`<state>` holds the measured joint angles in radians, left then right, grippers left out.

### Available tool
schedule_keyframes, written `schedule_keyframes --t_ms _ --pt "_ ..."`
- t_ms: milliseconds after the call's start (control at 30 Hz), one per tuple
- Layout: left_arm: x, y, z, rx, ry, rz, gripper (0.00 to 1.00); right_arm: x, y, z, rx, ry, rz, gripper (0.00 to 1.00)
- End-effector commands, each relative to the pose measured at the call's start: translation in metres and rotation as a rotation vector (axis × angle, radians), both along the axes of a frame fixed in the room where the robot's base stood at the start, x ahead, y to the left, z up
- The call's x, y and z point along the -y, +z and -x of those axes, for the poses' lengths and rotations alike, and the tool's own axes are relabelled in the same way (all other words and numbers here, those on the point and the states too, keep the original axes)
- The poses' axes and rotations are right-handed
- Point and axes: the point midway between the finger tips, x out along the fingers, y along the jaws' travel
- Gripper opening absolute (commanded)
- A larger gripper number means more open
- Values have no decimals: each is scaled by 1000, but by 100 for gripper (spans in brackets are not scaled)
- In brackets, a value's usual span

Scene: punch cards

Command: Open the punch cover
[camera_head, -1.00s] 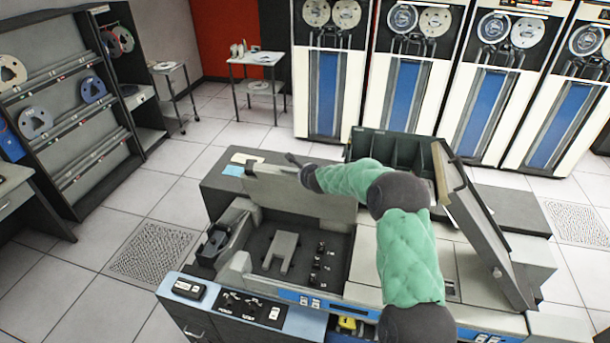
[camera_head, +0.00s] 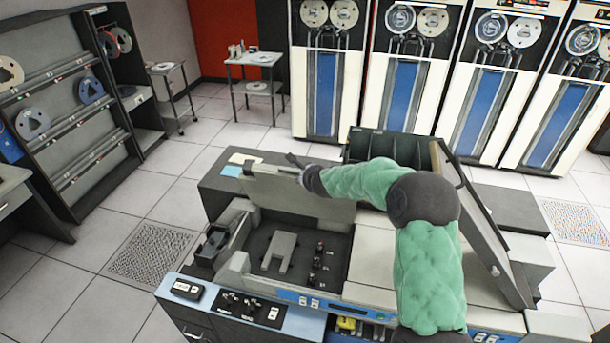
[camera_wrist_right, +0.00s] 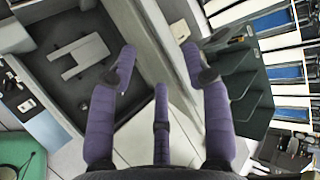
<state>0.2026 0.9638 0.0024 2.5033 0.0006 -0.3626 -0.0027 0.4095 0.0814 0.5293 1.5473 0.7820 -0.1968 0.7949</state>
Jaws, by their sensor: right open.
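The punch cover (camera_head: 300,205) is a light grey panel at the back of the punch machine. It stands raised, showing its broad face, and the dark recess (camera_head: 335,246) with its grey bracket lies uncovered in front of it. My right gripper (camera_head: 297,163) is at the cover's top edge, partly hidden by my wrist. In the right wrist view its purple fingers (camera_wrist_right: 158,62) are spread, with the pale cover (camera_wrist_right: 140,45) running between and beyond them. I cannot tell whether they touch it. My left gripper is not in view.
A second lid (camera_head: 480,225) stands open and tilted on the machine's right side. A dark open bin (camera_head: 385,147) is behind the cover. The switch panel (camera_head: 235,308) runs along the front. Tile floor (camera_head: 150,200) is free to the left.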

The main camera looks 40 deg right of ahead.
Motion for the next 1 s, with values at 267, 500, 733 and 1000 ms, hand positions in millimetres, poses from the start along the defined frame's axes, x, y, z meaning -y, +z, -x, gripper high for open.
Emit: schedule_keyframes --t_ms 267,500,733,1000 --pt "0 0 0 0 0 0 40 -13 26 32 3 1 0 49" --pt "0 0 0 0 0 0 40 -17 32 42 1 1 0 49" --pt "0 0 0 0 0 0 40 -17 32 42 1 1 0 49" --pt "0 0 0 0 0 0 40 -17 31 41 1 1 1 49"
